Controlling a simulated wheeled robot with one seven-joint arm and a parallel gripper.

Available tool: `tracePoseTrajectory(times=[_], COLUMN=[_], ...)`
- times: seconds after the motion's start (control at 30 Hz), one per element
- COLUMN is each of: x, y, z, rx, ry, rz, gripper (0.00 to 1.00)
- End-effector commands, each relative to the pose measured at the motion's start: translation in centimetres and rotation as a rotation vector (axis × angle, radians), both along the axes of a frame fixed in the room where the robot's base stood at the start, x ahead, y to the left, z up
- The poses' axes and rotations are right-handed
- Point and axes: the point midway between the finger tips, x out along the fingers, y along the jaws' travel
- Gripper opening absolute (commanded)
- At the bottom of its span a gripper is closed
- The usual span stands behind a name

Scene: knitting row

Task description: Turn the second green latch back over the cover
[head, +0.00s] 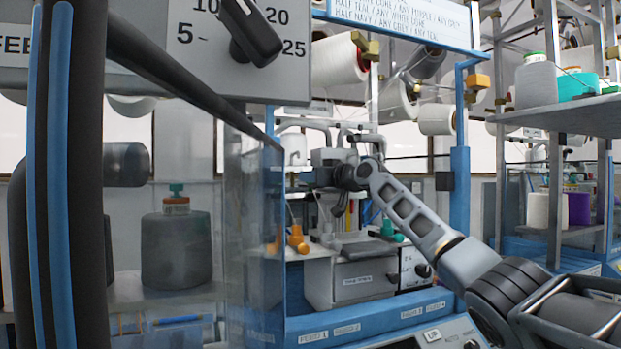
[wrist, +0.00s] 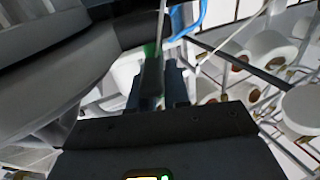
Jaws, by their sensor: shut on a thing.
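My gripper (head: 342,208) reaches in from the right and points down at the small machine on the blue bench. In the wrist view its two dark fingers (wrist: 165,85) are close together. A green piece (wrist: 152,48), seemingly the green latch, shows at the fingertips; the fingers hide most of it, and its angle is unclear. In the head view the gripper hides this spot. Another green part (head: 391,230) stands to the right of the gripper, apart from it. A cover over the machine cannot be made out clearly.
Orange knobs (head: 296,240) stand left of the gripper. A grey control box (head: 366,280) is below. A clear panel (head: 247,220) and a blue post (head: 460,190) flank the space.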

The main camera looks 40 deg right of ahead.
Motion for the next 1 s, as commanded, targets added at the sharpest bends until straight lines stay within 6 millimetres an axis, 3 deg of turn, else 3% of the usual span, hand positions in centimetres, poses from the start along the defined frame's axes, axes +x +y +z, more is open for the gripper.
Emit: tracePoseTrajectory(times=[0.57, 0.6, 0.93, 1.0], x=[-0.04, -0.05, -0.02, -0.01], y=[-0.17, -0.18, -0.07, -0.06], z=[0.01, 0.01, 0.01, 0.01], rx=[0.000, 0.000, 0.000, 0.000], ry=[0.000, 0.000, 0.000, 0.000], rz=[-0.003, -0.003, -0.001, -0.001], gripper=[0.00, 0.19, 0.51, 0.51])
